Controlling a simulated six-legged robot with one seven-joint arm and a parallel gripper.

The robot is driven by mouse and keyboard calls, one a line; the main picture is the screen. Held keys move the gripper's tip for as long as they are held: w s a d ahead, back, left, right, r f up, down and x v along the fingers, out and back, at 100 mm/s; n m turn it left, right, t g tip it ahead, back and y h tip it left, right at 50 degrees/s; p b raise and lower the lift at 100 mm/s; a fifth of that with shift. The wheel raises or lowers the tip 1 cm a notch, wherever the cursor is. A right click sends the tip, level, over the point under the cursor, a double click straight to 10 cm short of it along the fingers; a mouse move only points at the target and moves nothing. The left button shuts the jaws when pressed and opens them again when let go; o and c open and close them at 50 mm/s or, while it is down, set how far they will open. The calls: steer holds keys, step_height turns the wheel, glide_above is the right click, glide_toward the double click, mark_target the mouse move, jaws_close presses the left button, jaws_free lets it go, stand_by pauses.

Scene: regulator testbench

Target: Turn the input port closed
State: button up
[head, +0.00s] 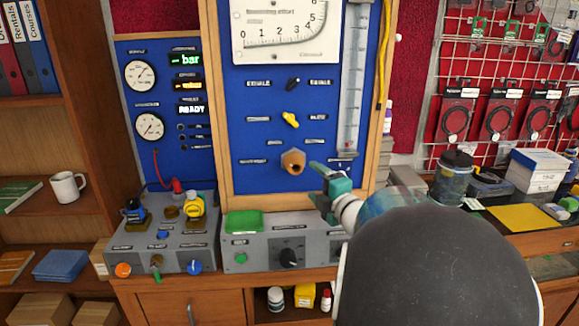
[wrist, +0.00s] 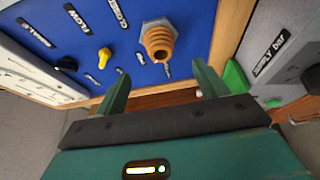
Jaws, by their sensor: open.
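A blue upright panel (head: 247,180) in a wooden frame carries a brass-coloured threaded fitting (head: 293,161) with a hex base, which also shows in the wrist view (wrist: 158,42). Above it are a yellow knob (head: 290,120), tilted, and a black knob (head: 292,84), each between small labels. The yellow knob also shows in the wrist view (wrist: 104,55). The labels are too small to tell which one is the input port. My gripper (head: 318,182) is open and empty, just right of and below the fitting. In the wrist view its fingers (wrist: 160,72) stand apart below the fitting.
A grey box with a black dial (head: 288,257) and a green block (head: 243,222) stands below the panel. A grey control box (head: 165,240) with several knobs stands left. A glass tube (head: 353,80) runs up the panel's right side. A jar (head: 453,175) stands at right.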

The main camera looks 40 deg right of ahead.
mark_target(298, 168)
steer(key=x, duration=1.1)
steer(key=c, duration=0.9)
